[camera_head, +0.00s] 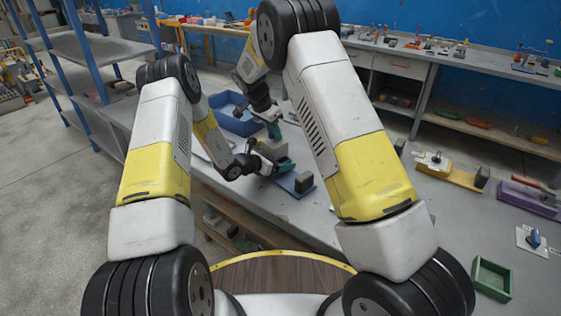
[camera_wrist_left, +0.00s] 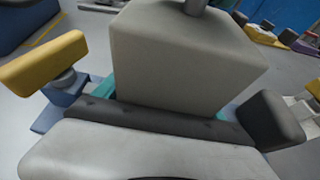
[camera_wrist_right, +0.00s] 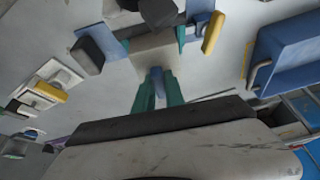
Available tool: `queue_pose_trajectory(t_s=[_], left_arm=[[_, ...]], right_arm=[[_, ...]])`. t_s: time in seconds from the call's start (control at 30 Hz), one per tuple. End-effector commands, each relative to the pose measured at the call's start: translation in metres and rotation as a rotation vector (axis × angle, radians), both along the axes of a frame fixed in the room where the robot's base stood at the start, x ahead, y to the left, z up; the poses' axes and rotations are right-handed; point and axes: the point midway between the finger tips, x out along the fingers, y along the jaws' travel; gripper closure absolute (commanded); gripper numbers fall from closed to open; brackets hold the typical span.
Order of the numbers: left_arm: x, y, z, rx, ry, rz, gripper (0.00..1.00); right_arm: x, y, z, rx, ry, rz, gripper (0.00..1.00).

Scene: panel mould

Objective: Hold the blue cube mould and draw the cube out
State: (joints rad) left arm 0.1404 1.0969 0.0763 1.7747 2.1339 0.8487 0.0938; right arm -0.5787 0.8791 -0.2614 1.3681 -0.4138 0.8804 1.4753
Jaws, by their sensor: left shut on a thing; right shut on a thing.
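The blue cube mould (camera_head: 289,182) lies on the grey bench, with a dark grey block (camera_head: 304,182) at one end and a yellow piece (camera_wrist_left: 42,60) at the other in the left wrist view. A large pale grey cube (camera_wrist_left: 185,55) with a metal stem on top stands over the mould's middle; its lower edge is hidden. My left gripper (camera_head: 271,167) is shut on the mould, its teal fingers partly hidden beside the cube. My right gripper (camera_head: 274,131) is shut on the cube's stem from above; the cube (camera_wrist_right: 153,45) also shows beyond its fingers in the right wrist view.
A blue bin (camera_head: 236,120) stands behind the mould. To the right are a yellow mould (camera_head: 452,174), a purple mould (camera_head: 525,196), a white plate with a blue knob (camera_head: 533,239) and a green tray (camera_head: 492,278). A metal shelf rack (camera_head: 88,45) stands at the left.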

Motion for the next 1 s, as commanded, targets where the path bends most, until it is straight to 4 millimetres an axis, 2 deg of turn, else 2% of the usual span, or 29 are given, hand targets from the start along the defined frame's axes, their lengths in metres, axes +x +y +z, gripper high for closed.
queue_pose_trajectory(t_s=[0.47,0.8,1.0], left_arm=[[0.0,0.0,0.001,0.0,-0.001,0.0,0.79],[0.0,0.0,0.001,0.0,-0.001,0.0,0.79],[0.0,0.0,0.001,0.0,-0.001,0.0,0.79]], right_arm=[[0.001,0.0,0.005,0.001,-0.002,0.0,1.0],[0.001,0.0,0.028,0.001,-0.003,-0.001,1.0],[0.0,0.0,0.032,0.001,-0.001,-0.001,1.0]])
